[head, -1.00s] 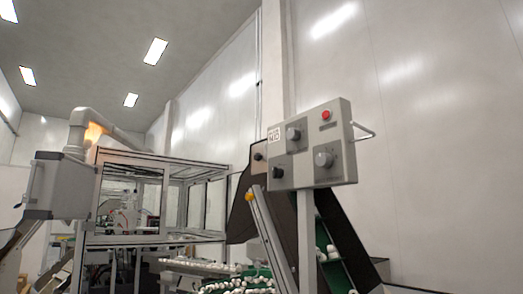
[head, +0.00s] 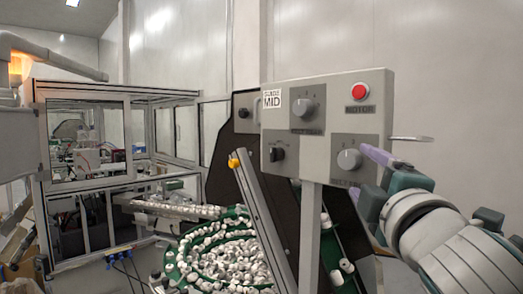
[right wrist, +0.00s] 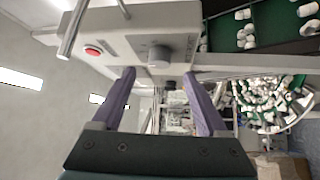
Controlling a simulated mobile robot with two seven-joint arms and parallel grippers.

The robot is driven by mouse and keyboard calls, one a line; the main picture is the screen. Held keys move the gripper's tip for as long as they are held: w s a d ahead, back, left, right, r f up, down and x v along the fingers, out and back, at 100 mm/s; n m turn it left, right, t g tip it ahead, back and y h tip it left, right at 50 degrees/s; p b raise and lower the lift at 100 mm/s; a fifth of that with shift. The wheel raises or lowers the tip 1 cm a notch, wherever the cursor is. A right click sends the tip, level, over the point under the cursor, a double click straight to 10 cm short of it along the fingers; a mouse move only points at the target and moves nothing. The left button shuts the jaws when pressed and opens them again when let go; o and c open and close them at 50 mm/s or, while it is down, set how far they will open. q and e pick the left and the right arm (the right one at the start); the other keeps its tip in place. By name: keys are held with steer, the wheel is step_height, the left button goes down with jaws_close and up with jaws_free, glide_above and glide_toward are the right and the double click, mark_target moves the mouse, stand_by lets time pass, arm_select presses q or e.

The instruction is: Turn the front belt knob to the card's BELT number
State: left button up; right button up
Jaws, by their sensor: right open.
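The grey control panel (head: 325,92) stands on a post. A white card (head: 272,99) at the top left shows "MID"; I cannot make out a BELT number. My right gripper (head: 371,163) is open beside the lower-right knob. In the right wrist view, a grey knob (right wrist: 159,55) lies ahead between the purple fingers (right wrist: 158,72), apparently untouched. My left gripper is not in view.
A red button (head: 359,91) sits at the panel's top right, and a metal handle (head: 410,139) sticks out from its right side. A green bowl of white caps (head: 232,262) and a sloping conveyor (head: 345,265) lie below. A framed machine enclosure (head: 85,125) stands left.

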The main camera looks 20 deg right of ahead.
mark_target(351, 162)
steer(key=p+x, duration=0.1)
steer(key=x, duration=0.4)
steer(key=shift+w+d, duration=0.2)
steer(key=shift+w, duration=0.15)
jaws_close()
stand_by(0.3)
